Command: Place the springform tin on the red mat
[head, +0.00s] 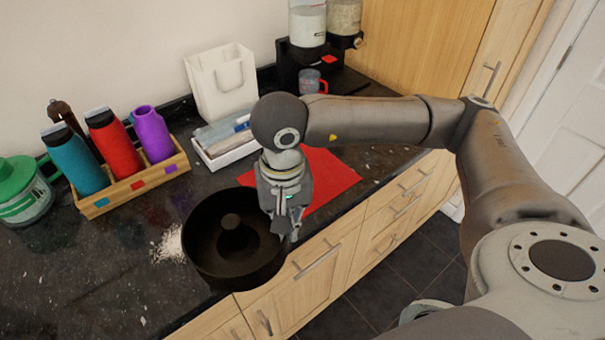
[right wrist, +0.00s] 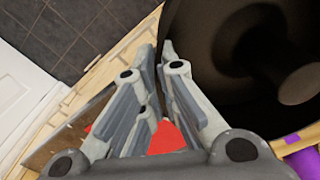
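The springform tin (head: 205,262) is dark and round with a raised centre tube. It is upright at the counter's front edge, left of my right gripper; I cannot tell whether it touches the counter. My right gripper (head: 287,222) points down at the tin's right rim. In the right wrist view its fingertips (right wrist: 160,50) are close together on the wall of the tin (right wrist: 215,75). The red mat (head: 328,178) lies flat behind and right of the tin, partly hidden by my arm and gripper. My left gripper is not in view.
A wooden crate with several bottles (head: 130,190) and a green-lidded jar (head: 25,190) stand at left. A white tray (head: 225,155), white bag (head: 222,80), dispenser (head: 310,60) and mug (head: 311,82) stand behind. White powder (head: 170,245) lies beside the tin.

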